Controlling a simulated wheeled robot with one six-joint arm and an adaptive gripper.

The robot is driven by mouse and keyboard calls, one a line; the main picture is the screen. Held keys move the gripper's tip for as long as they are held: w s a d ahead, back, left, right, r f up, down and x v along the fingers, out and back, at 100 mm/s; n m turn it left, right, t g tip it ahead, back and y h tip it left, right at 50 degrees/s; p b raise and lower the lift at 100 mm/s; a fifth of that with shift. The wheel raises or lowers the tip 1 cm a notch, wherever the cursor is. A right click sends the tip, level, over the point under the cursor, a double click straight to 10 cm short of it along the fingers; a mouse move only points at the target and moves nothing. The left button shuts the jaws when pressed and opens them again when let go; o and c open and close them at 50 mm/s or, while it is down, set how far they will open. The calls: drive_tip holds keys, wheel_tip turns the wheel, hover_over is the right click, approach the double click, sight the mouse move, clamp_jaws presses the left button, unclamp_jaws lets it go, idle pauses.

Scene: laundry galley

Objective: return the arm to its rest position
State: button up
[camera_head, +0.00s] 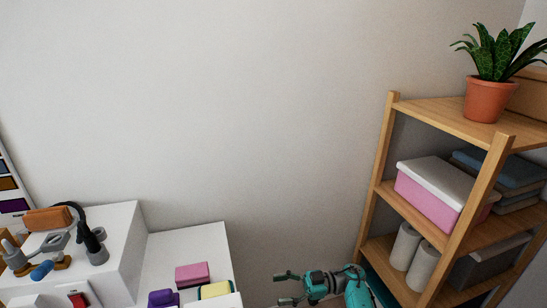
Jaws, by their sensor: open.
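My gripper (287,288) shows at the bottom of the head view, right of centre. Its two dark fingers point left and stand apart, with nothing between them. The teal and black wrist of my arm (335,284) is behind it, and the rest of the arm is cut off by the lower edge. The gripper is in front of the bare wall, between the white counter and the wooden shelf, and appears apart from both.
A white counter (190,243) at lower left carries a pink block (192,274), a purple item (163,298) and a yellow sponge-like block (215,290). Tools stand on a higher white block (122,225). A wooden shelf (384,150) with boxes and a potted plant (488,98) is close right.

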drive_tip(key=s+d+f+m+t, duration=0.1)
drive_tip(key=s+f+m+t, duration=0.25)
drive_tip(key=s+t, duration=0.55)
drive_tip(key=s+d+f+m+t, duration=0.1)
drive_tip(key=s+f+m+t, duration=0.3)
drive_tip(key=s+t, duration=0.55)
drive_tip(key=s+d+r+m+h, duration=0.4)
drive_tip(key=s+h, duration=0.2)
drive_tip(key=s, duration=0.4)
drive_tip(key=s+d+r+m+h, duration=0.5)
drive_tip(key=s+h, duration=0.1)
drive_tip(key=s, duration=0.5)
drive_tip(key=s+d+r+m+h, duration=0.4)
drive_tip(key=s+r+h, duration=0.1)
drive_tip(key=s, duration=0.6)
drive_tip(key=shift+d+h, duration=0.35)
drive_tip(key=shift+h, duration=0.45)
drive_tip(key=shift+m+g, duration=0.25)
